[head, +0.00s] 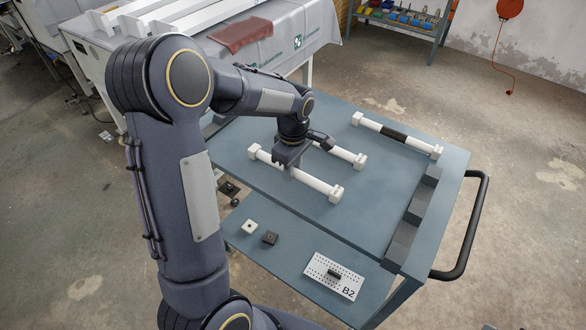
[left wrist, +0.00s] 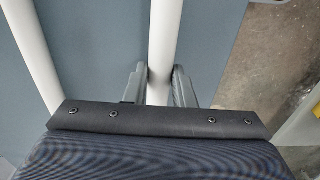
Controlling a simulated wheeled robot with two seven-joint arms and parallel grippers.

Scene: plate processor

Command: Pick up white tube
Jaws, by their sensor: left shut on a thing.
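Two plain white tubes with blocky white end pieces lie on the blue-grey cart top in the head view. My left gripper (head: 291,174) is shut on the nearer white tube (head: 312,182), near its middle. In the left wrist view this tube (left wrist: 162,45) runs between the two fingers (left wrist: 158,87). The farther white tube (head: 341,152) lies behind it, partly hidden by my wrist; it also shows at the left of the left wrist view (left wrist: 33,55). I cannot tell whether the held tube touches the cart top. My right gripper is not in view.
A white tube with a black middle (head: 394,134) lies at the cart's far side. Dark grey blocks (head: 411,219) line the cart's right edge, by a black handle (head: 474,228).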

